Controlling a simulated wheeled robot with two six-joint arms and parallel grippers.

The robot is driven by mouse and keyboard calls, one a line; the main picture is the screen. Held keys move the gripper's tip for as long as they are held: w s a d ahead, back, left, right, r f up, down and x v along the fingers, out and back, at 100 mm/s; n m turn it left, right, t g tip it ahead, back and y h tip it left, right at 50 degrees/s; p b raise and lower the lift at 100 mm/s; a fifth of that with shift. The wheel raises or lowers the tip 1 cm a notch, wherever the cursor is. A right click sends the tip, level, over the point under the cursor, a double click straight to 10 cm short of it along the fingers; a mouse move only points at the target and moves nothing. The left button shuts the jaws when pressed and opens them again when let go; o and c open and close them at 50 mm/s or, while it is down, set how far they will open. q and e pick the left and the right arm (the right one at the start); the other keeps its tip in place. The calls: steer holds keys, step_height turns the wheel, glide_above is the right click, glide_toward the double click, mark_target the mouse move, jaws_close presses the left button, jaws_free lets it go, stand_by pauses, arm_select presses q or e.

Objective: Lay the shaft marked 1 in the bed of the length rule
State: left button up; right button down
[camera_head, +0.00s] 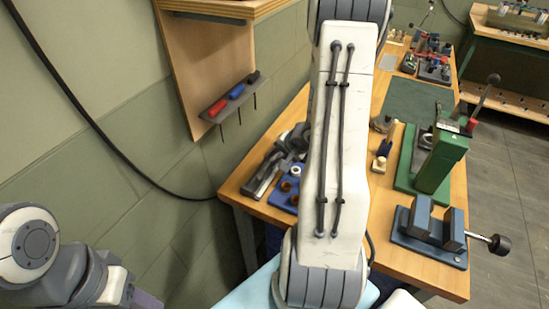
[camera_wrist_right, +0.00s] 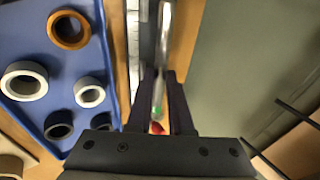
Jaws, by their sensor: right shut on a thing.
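My right gripper (camera_wrist_right: 160,112) is shut on a slim metal shaft (camera_wrist_right: 162,68) in the right wrist view. The shaft has a green band and a red part between the fingers, and its far part runs up the picture. I cannot read a number on it. A long grey metal piece with marks along its edge, apparently the length rule (camera_wrist_right: 133,35), lies beside and below the shaft. I cannot tell whether the shaft touches its bed. In the head view my right arm hides much of this area, and the right gripper (camera_head: 268,172) shows at the bench's left edge.
A blue tray (camera_wrist_right: 88,30) with several rings lies left of the right gripper. A green press (camera_head: 440,160) and a blue vise (camera_head: 432,235) stand on the bench's right side. Drivers hang in a wall rack (camera_head: 215,107) at left.

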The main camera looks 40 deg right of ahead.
steer(key=c, duration=0.8)
jaws_free()
steer(key=shift+s+a+f, duration=0.1)
steer(key=shift+s+f, duration=0.15)
steer(key=shift+f, duration=0.25)
steer(key=shift+o, duration=0.3)
steer(key=shift+w+f, duration=0.15)
steer(key=shift+r, duration=0.25)
steer(key=p+v, duration=0.1)
steer(key=v, duration=0.9)
steer(key=shift+w+r+p, duration=0.15)
steer(key=shift+r+p, duration=0.15)
steer(key=shift+p, duration=0.1)
